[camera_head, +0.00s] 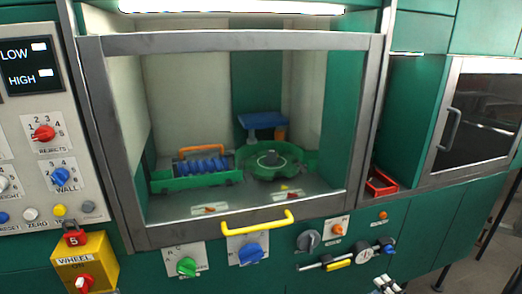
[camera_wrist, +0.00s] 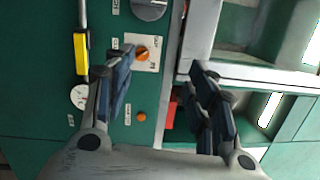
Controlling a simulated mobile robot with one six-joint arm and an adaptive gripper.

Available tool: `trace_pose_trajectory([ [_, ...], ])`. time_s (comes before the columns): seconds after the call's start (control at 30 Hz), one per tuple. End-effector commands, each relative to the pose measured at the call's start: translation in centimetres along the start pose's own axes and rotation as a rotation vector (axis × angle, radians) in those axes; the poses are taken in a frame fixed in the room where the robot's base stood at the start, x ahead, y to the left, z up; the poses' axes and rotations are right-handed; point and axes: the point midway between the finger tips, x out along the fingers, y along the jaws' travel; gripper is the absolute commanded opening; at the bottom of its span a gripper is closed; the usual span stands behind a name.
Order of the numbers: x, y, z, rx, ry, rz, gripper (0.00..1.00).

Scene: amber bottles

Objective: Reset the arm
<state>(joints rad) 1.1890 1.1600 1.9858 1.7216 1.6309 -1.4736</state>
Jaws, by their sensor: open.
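My gripper (camera_wrist: 162,68) shows in the wrist view with its two dark fingers spread apart. It is open, and nothing is between the fingers. It faces a green panel with an orange knob (camera_wrist: 143,54) on a white plate close to the left fingertip. I cannot tell how far the fingers are from the panel.
A glazed cabinet with a yellow handle (camera_head: 257,223) holds a green rack (camera_head: 190,181) and a green round carousel (camera_head: 272,160). A yellow slider (camera_head: 338,264) and an orange knob (camera_head: 338,229) sit on the panel below. A red tray (camera_head: 381,182) stands right.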

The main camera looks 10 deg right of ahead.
Motion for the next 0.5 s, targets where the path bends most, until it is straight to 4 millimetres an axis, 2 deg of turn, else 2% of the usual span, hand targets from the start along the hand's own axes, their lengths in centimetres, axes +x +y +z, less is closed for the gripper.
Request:
trace_pose_trajectory([
  [0.03,1.1,-0.9,1.2,0.001,-0.055,0.015,0.51],
  [0.27,4.6,-4.8,7.6,0.013,-0.306,0.111,0.51],
  [0.37,5.8,-6.8,11.7,0.008,-0.446,0.184,0.51],
  [0.5,6.5,-9.7,19.2,-0.031,-0.682,0.348,0.51],
])
